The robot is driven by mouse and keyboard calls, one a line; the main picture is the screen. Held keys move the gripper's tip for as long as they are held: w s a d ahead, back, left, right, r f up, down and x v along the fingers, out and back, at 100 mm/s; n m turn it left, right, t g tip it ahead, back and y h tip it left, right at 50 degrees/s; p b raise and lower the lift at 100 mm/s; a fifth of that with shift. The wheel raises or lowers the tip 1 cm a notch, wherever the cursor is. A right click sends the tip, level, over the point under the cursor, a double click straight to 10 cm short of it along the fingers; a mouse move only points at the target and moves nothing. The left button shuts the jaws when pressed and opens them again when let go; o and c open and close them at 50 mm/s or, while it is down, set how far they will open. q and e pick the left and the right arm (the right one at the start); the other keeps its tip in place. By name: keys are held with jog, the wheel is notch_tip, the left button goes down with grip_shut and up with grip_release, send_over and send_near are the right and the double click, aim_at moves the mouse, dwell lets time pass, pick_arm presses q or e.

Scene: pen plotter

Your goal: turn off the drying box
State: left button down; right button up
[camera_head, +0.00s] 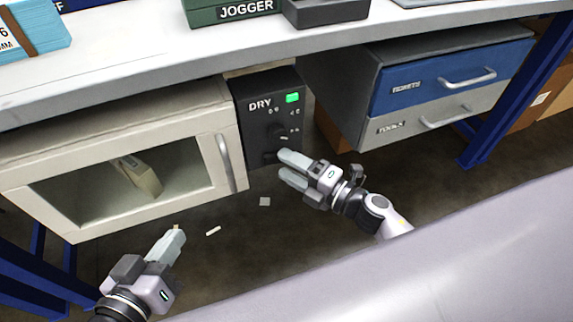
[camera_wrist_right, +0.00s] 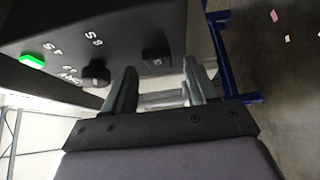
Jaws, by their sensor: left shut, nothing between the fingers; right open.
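The drying box (camera_head: 80,214) hangs under the bench at the left, with its window door shut. Its black control panel (camera_head: 252,129), marked DRY, has a lit green light (camera_head: 292,98), a round knob and a lower black switch. The light (camera_wrist_right: 32,61), knob (camera_wrist_right: 96,73) and switch (camera_wrist_right: 156,54) also show in the right wrist view. My right gripper (camera_head: 281,163) is open and empty, close in front of the lower part of the panel; contact cannot be told. My left gripper (camera_head: 178,236) is shut and empty, below the box and well away from the panel.
A pale block (camera_head: 140,176) is inside the box. Drawers (camera_head: 440,85), one blue and one grey, hang to the right of the panel. The bench top (camera_head: 200,62) is above. Small scraps (camera_head: 265,201) lie on the dark floor. A blue leg (camera_head: 500,95) stands at the right.

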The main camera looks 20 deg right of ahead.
jog(key=shift+w+a, duration=0.35)
jog(key=shift+w, duration=0.2)
jog(key=c, duration=1.1)
pick_arm(q)
jog(key=shift+s+a+f+m+t+y+b, duration=0.15)
jog(key=shift+a+m+t+y+b, duration=0.25)
jog(key=shift+a+b, duration=0.5)
pick_arm(e)
jog(key=shift+o, duration=0.2)
jog(key=n+g+y, duration=0.1)
jog(key=g, duration=0.1)
jog(key=d+n+g+y, duration=0.1)
jog(key=n+g+y, duration=0.2)
jog(key=n+y, duration=0.1)
jog(key=shift+w+d+g, duration=0.15)
jog(key=shift+w+g, duration=0.2)
jog(key=shift+g, duration=0.05)
pick_arm(q)
jog(key=shift+d, duration=0.15)
